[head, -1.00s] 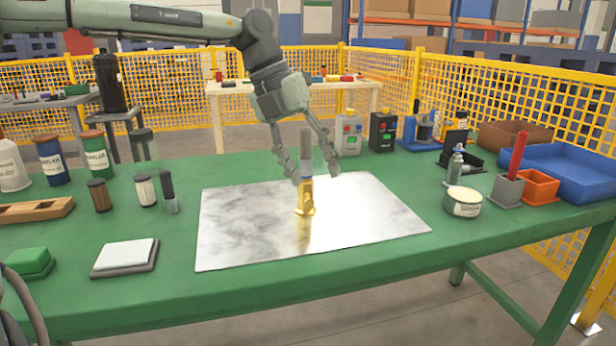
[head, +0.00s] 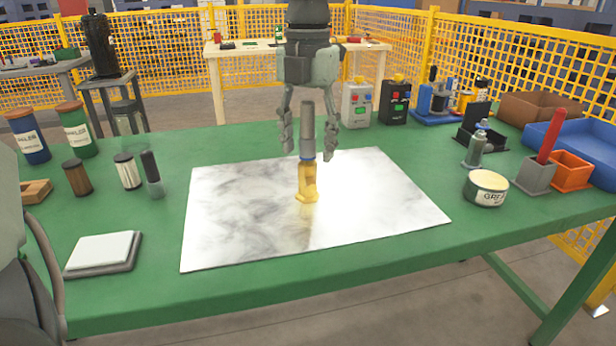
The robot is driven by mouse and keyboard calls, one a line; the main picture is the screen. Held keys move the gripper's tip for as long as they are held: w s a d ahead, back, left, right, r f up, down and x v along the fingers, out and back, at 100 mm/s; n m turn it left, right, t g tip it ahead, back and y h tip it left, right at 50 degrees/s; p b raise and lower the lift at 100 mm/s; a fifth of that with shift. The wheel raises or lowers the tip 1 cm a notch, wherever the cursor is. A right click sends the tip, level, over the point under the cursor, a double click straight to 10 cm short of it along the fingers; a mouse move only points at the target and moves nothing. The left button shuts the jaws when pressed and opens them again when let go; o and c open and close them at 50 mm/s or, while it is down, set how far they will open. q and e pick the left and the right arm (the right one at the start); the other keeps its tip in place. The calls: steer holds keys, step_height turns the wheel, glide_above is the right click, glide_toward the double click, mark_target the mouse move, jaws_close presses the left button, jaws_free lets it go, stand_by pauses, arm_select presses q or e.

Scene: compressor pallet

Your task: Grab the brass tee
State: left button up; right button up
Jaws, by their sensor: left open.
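The brass tee (head: 308,183) stands upright on a shiny marbled metal sheet (head: 230,225) in the middle of the green table. My left gripper (head: 308,152) points straight down, open, with one finger on each side of the grey cylinder. The fingertips are above the brass body, and gaps show on both sides. Whether the gripper is exactly in line in depth I cannot tell. My right gripper is not in view.
A grease tin (head: 486,188), a bottle (head: 475,150) and an orange bin (head: 570,171) stand to the right. Small cylinders (head: 127,171) and a white-topped pad (head: 104,252) are on the left. Two control boxes (head: 357,103) stand behind. The sheet around the tee is clear.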

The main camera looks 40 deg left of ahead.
arm_select(q)
steer(key=shift+f, duration=0.9)
jaws_close()
steer(key=shift+r, duration=0.2)
